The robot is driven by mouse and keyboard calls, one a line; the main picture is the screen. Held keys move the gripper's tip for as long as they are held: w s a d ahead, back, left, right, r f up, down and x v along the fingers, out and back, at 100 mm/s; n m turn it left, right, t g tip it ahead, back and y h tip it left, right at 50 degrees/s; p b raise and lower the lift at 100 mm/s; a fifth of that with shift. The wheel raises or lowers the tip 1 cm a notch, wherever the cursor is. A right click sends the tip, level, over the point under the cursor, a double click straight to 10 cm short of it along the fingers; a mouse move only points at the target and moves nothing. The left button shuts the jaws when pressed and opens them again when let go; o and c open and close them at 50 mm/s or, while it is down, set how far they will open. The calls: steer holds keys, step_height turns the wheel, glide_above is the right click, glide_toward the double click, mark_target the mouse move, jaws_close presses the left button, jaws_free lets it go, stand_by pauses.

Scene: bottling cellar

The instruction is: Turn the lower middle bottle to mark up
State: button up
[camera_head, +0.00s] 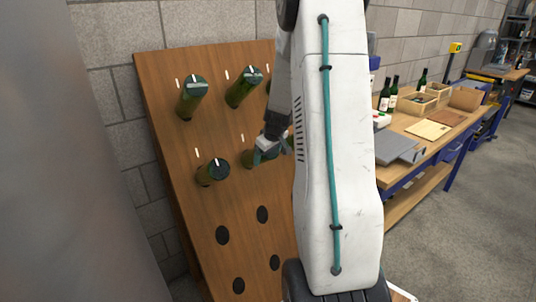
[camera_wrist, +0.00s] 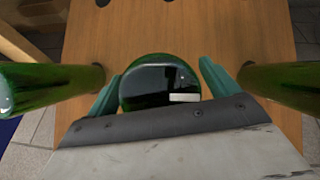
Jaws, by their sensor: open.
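The lower middle bottle (camera_head: 250,158) is green and sticks out of the sloping wooden board, partly hidden by my gripper (camera_head: 271,147). In the wrist view its dark round base (camera_wrist: 158,82) faces the camera, with a white mark (camera_wrist: 184,97) toward the lower right of the base. My gripper's teal fingers (camera_wrist: 160,85) stand open on either side of the bottle. Whether they touch it I cannot tell. In the head view the mark is hidden. A white line (camera_head: 243,137) is on the board above this bottle.
Neighbouring bottles stand close on the left (camera_wrist: 50,85) and right (camera_wrist: 285,85) in the wrist view. The lower left bottle (camera_head: 212,173) and upper bottles (camera_head: 191,98) show in the head view. Empty holes (camera_head: 222,235) lie below. A workbench (camera_head: 425,140) stands at right.

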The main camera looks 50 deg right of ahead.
steer(key=shift+w+f, duration=0.1)
steer(key=c, duration=1)
steer(key=m+y, duration=0.2)
steer(key=m, duration=0.1)
steer(key=shift+a+t, duration=0.1)
steer(key=shift+t, duration=0.2)
steer(key=m+t+y, duration=0.1)
steer(key=m+y, duration=0.1)
steer(key=m, duration=0.1)
steer(key=shift+a+m, duration=0.15)
steer(key=shift+m, duration=0.25)
steer(key=m, duration=0.1)
steer(key=m+t+y, duration=0.1)
steer(key=m, duration=0.1)
steer(key=shift+w+a+m+t+y, duration=0.1)
steer(key=shift+m+t+y, duration=0.2)
steer(key=m+t, duration=0.2)
steer(key=m, duration=0.1)
steer(key=shift+w+m+y, duration=0.1)
steer(key=shift+m+y, duration=0.3)
steer(key=shift+r+m, duration=0.2)
steer(key=shift+m, duration=0.1)
